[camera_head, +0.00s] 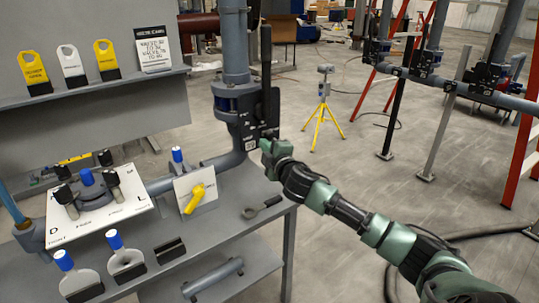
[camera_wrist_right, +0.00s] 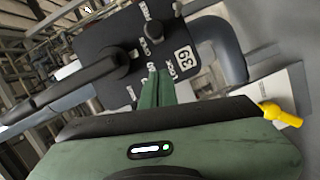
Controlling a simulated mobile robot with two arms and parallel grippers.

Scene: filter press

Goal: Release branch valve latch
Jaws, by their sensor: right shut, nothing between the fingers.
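The branch valve (camera_head: 236,105) sits on a grey vertical pipe at the bench's far right corner, with a dark plate (camera_head: 252,132) and a long black lever (camera_head: 266,75) standing upright. In the right wrist view the dark plate (camera_wrist_right: 133,50) carries white lettering, a "39" label, the lever (camera_wrist_right: 72,85) on its pivot, and a small dark knob (camera_wrist_right: 178,34) near its upper edge. My right gripper (camera_head: 266,146) is at the plate's lower edge. Its green fingers (camera_wrist_right: 160,78) are shut and empty, their tips over the plate below the knob; contact cannot be told. My left gripper is out of view.
A white panel with a yellow handle (camera_head: 200,197) stands left of the valve. A shelf with tags (camera_head: 90,88) is at the back left. Open floor lies to the right, with a yellow tripod (camera_head: 323,110).

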